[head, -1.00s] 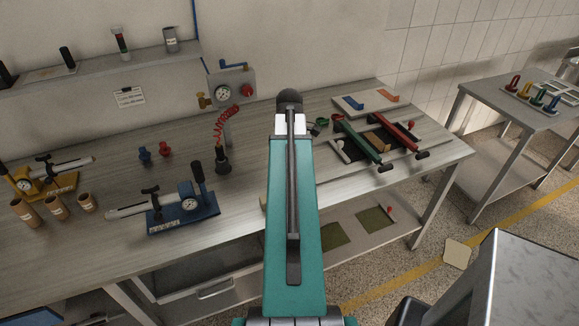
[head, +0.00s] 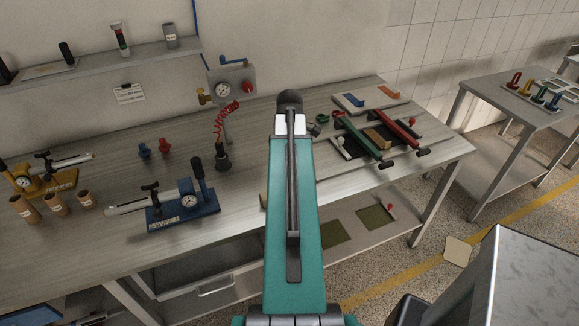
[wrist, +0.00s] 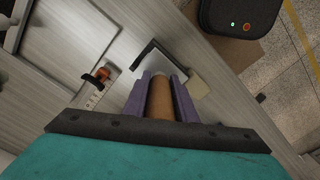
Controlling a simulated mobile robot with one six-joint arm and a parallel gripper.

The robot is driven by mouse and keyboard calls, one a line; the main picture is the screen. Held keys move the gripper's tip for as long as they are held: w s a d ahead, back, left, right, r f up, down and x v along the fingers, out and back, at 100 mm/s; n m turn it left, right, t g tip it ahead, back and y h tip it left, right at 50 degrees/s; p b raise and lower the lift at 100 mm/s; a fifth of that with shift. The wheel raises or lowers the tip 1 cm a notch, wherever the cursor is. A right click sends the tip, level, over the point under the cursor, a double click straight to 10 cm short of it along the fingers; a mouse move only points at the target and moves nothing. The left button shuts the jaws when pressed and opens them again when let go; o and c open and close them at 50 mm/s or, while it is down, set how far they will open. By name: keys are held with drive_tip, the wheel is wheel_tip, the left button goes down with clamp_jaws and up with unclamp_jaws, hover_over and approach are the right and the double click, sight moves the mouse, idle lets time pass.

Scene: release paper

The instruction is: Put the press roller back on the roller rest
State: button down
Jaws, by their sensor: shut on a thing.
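In the wrist view, my gripper (wrist: 160,76) has two purple fingers. They are shut on a brown cylinder with a pale far end, which looks like the handle of the press roller (wrist: 160,102). A black bent rod (wrist: 153,43) shows just beyond the fingertips; whether it belongs to the roller or to a rest on the table cannot be told. A beige block (wrist: 198,85) lies right of the fingers, near the table edge. In the head view my teal arm hides the gripper and the held thing. I cannot surely pick out the roller rest.
The grey workbench (head: 110,235) carries a blue gauge tool (head: 185,210), cardboard tubes (head: 55,205) and a red coiled hose (head: 226,118) on the left. Green and red bar tools (head: 358,140) stand right of my arm. A side table (head: 510,110) is further right.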

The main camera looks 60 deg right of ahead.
drive_tip(key=shift+f+b, duration=0.35)
drive_tip(key=shift+f, duration=0.35)
drive_tip(key=c, duration=1.4)
unclamp_jaws()
drive_tip(key=shift+r, duration=0.1)
drive_tip(key=shift+r+b, duration=1.6)
drive_tip(key=shift+r, duration=5.25)
